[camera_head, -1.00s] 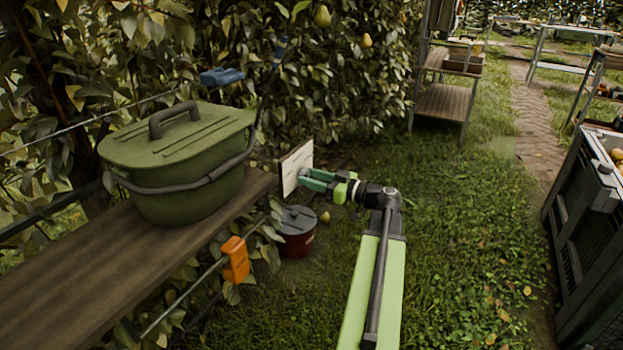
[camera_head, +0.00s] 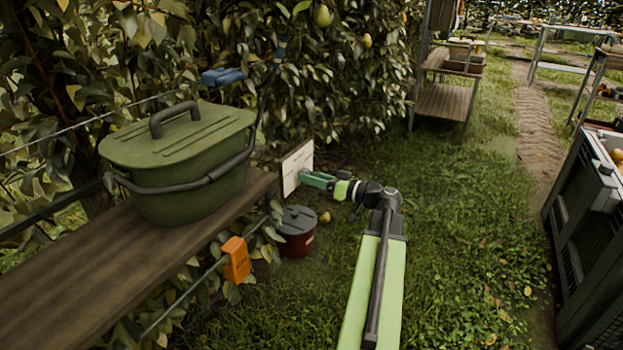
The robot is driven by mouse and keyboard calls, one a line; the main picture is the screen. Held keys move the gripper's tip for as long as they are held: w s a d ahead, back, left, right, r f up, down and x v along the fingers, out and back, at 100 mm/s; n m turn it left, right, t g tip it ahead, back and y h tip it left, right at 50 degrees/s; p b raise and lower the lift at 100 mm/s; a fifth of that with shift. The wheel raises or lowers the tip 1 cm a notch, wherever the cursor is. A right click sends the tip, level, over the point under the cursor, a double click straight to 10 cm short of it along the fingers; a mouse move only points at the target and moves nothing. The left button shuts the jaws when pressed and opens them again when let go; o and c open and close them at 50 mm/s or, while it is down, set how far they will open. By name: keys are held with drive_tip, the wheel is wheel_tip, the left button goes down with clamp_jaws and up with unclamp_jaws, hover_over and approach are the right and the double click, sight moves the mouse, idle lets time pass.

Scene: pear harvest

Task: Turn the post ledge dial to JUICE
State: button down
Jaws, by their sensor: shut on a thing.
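The dial's pale plate (camera_head: 291,167) stands upright at the far right end of the wooden ledge (camera_head: 100,260). My gripper (camera_head: 304,175), with green fingers, reaches in from the right and is shut on the dial knob at the plate's face. The fingers cover most of the knob, so its pointer cannot be seen. The markings on the plate, including JUICE, are too small to read.
A green lidded tub (camera_head: 185,165) stands on the ledge. A dark red lidded pot (camera_head: 298,232) sits on the grass below the plate, with a pear (camera_head: 325,217) beside it. An orange box (camera_head: 236,259) hangs on a wire. A dark crate (camera_head: 590,220) stands at right; grass between is free.

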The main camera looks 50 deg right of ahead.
drive_tip(key=m, duration=2)
drive_tip(key=shift+r, duration=0.1)
idle(0.3)
drive_tip(key=c, duration=0.9)
unclamp_jaws()
drive_tip(key=shift+s, duration=0.15)
drive_tip(key=v, duration=1.7)
drive_tip(key=shift+s, duration=0.15)
